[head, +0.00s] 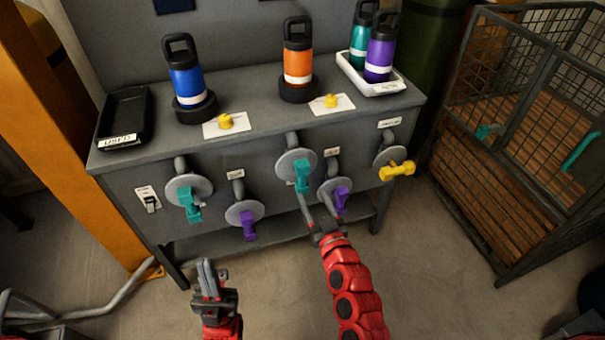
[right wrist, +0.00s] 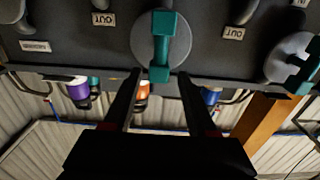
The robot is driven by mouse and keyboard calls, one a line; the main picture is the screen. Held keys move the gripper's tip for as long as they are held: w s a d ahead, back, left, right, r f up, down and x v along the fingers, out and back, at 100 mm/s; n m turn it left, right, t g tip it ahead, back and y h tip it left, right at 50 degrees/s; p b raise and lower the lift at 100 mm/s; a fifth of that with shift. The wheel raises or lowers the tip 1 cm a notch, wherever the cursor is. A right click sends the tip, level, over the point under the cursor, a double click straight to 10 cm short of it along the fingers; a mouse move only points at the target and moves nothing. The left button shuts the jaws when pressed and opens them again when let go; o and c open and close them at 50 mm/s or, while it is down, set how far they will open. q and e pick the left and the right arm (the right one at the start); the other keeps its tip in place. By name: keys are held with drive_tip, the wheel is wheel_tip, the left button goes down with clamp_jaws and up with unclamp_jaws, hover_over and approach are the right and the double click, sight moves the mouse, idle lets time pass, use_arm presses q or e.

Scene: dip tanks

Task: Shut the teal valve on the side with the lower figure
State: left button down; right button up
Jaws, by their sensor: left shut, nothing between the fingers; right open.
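One teal valve (head: 189,200) is on the left of the grey bench front. The other teal valve (head: 301,175) is right of centre, its handle hanging down over a round grey flange. My right gripper (head: 319,206) is open just below and in front of this second valve. In the right wrist view, that teal handle (right wrist: 163,45) shows centred, with one end between the fingertips; I cannot tell whether they touch. The left teal valve (right wrist: 303,70) shows at the right edge there. My left gripper (head: 208,266) is shut and empty, low in front of the bench. No figures are readable.
Purple valves (head: 246,218) (head: 338,196) and a yellow valve (head: 397,170) also project from the bench front. Bottles, a black tray (head: 124,117) and a white tray (head: 393,88) stand on top. An orange post (head: 75,150) is left; a mesh cage (head: 500,160) is right.

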sight(304, 177)
drive_tip(key=x, duration=0.9)
clamp_jaws()
